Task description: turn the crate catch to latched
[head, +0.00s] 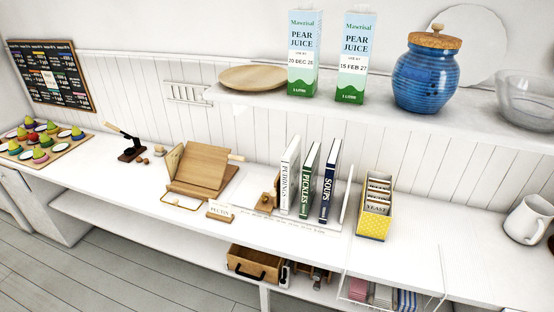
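A brown wooden crate (243,268) with a dark curved handle sits on the lower shelf, below the counter's front edge. The counter above hides part of its back. A small grey and dark fitting (284,273) shows at the crate's right side. It may be the catch, but it is too small to tell, and so is its position. Neither of my grippers is in view.
The counter above holds a wooden stand (202,168), a pectin label (220,211), several upright books (308,178) and a yellow box of packets (373,222). A small wooden item (313,272) stands right of the crate. The lower shelf (150,232) is clear to its left.

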